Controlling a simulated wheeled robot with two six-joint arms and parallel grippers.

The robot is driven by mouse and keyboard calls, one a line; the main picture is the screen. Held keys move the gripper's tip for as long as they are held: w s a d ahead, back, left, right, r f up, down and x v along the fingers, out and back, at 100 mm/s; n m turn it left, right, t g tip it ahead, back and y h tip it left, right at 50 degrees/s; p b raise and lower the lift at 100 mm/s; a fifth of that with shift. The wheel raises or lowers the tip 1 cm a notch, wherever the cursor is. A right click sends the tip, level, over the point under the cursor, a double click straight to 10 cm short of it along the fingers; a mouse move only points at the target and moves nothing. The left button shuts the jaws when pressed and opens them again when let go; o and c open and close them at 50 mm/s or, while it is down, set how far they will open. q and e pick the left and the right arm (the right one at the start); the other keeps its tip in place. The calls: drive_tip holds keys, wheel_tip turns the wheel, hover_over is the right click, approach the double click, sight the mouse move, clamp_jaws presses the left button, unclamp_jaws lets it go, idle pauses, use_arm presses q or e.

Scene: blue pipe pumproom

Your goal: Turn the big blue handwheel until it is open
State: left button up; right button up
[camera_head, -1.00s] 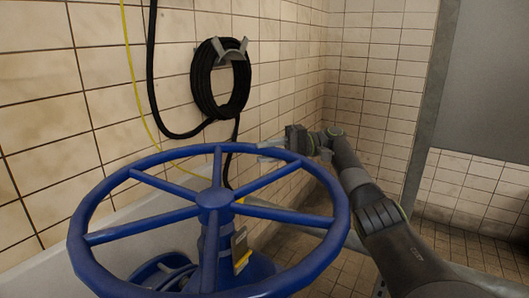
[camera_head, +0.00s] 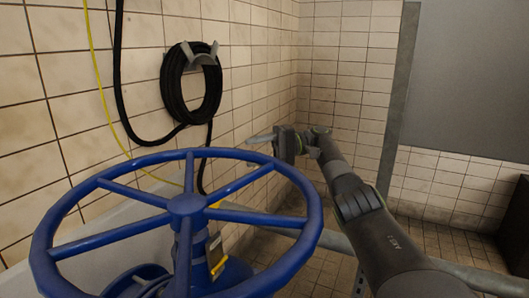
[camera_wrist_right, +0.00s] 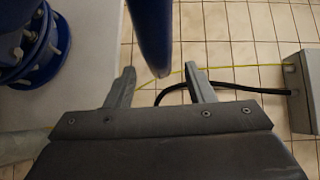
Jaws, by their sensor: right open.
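The big blue handwheel (camera_head: 187,204) fills the lower left of the head view, with several spokes and a round rim. My right gripper (camera_head: 281,145) is at the far right side of the rim, open and empty. In the wrist view a blue bar of the wheel (camera_wrist_right: 150,35) comes down from the top and its end shows between the two open fingers (camera_wrist_right: 159,72). I cannot tell whether it lies between them or beyond them. My left gripper is not in view.
A black hose (camera_head: 191,85) hangs coiled on a wall hook at the back, with a yellow cable (camera_head: 100,85) to its left. A yellow-marked tag (camera_head: 216,255) is on the valve body under the wheel. A grey box (camera_wrist_right: 303,88) is at the wrist view's right.

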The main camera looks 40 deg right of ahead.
drive_tip(key=shift+v, duration=1.45)
drive_tip(key=shift+c, duration=0.2)
